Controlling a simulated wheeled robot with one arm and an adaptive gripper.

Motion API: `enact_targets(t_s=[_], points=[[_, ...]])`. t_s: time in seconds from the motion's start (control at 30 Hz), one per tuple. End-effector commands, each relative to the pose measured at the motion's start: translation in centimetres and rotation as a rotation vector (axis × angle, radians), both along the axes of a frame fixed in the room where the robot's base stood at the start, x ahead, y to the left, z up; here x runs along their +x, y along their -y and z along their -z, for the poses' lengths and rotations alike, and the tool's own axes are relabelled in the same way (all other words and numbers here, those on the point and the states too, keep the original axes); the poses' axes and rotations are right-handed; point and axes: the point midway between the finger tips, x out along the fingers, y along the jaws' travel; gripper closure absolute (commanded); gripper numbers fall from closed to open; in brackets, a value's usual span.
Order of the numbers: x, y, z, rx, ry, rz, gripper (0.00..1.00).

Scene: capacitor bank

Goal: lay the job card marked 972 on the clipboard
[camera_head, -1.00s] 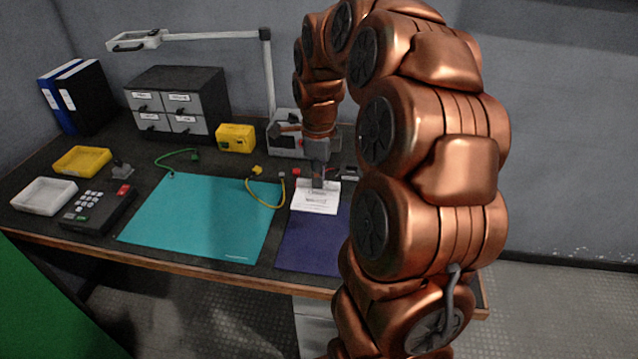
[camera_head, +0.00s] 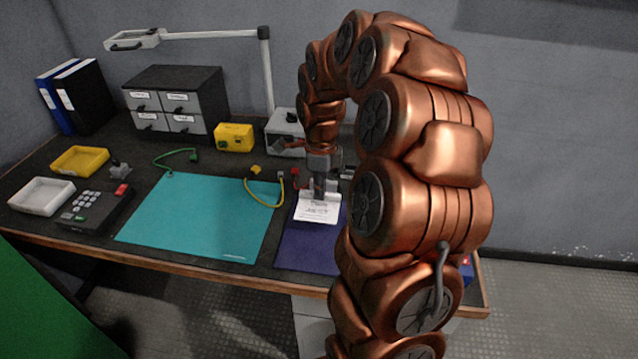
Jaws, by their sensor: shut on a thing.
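My gripper (camera_head: 319,188) is shut on a white card (camera_head: 318,209) with dark printed lines, gripping its far edge. The number on the card is too small to read. The card is over the far part of a dark blue mat (camera_head: 307,250); I cannot tell whether it touches the mat. No clipboard can be made out; my arm hides part of the bench to the right.
A teal mat (camera_head: 200,215) covers the bench middle. A yellow cable (camera_head: 272,199) lies left of the card. A keypad device (camera_head: 95,208), white tray (camera_head: 43,196) and yellow tray (camera_head: 80,160) stand at left. Grey drawers (camera_head: 178,100) and a yellow box (camera_head: 234,137) stand behind.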

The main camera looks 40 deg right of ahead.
Motion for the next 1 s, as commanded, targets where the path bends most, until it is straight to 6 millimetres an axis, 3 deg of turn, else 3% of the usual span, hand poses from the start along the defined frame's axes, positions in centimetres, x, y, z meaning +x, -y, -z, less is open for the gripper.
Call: enact_targets(t_s=[0.6, 1.0], points=[[0.6, 0.8, 5.0, -0.001, 0.001, 0.001, 1.00], [0.7, 0.8, 6.0, -0.002, 0.002, 0.001, 1.00]])
